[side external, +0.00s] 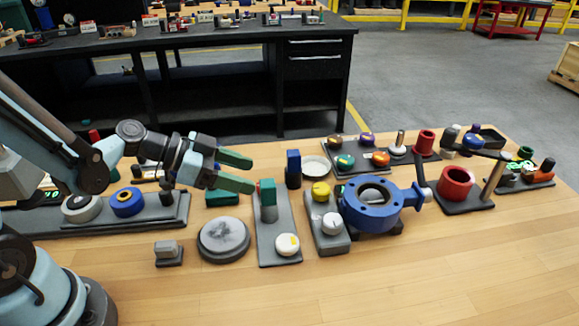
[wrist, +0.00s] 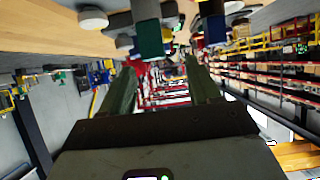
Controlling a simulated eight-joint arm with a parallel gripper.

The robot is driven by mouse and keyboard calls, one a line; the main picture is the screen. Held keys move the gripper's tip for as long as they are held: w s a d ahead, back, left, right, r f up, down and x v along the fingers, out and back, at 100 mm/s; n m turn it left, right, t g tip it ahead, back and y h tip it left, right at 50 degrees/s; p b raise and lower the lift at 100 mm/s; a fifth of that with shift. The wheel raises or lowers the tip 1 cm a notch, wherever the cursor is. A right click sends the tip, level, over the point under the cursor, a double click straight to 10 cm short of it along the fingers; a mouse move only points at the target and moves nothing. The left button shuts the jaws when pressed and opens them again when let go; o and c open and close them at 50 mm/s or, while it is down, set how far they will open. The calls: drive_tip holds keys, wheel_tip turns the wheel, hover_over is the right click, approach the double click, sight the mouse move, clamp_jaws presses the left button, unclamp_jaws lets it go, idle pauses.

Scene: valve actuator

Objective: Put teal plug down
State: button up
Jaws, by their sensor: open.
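A teal plug (side external: 268,188) stands upright on a grey post on a long dark grey base plate (side external: 280,251), beside a white round knob with a yellow mark. What looks like the same teal block shows at the top of the wrist view (wrist: 151,39), upside down. My gripper (side external: 237,171) is open, its two green fingers level and pointing right. It is above and to the left of the plug, apart from it. In the wrist view my gripper (wrist: 160,66) has nothing between its fingers.
A low teal block (side external: 222,197) lies below my gripper. A round grey disc (side external: 224,239) sits in front. A dark blue block (side external: 293,168) stands behind the plug, a blue valve body (side external: 371,206) to its right. The front of the wooden table (side external: 400,285) is clear.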

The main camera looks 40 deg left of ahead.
sight(269, 183)
drive_tip(key=shift+s+d+x, duration=0.15)
drive_tip(key=shift+x, duration=0.9)
drive_tip(key=shift+s+d+x, duration=0.15)
drive_tip(key=shift+x, duration=1.75)
drive_tip(key=c, duration=1.1)
drive_tip(key=shift+r, duration=0.25)
drive_tip(key=shift+r, duration=1.15)
drive_tip(key=shift+s+d+r, duration=0.15)
drive_tip(key=shift+d+r, duration=0.05)
drive_tip(key=shift+r, duration=0.65)
drive_tip(key=s+d+r, duration=0.4)
drive_tip(key=s+d, duration=0.1)
drive_tip(key=s+d+r, duration=0.2)
drive_tip(key=s, duration=0.1)
drive_tip(key=shift+d+r, duration=0.3)
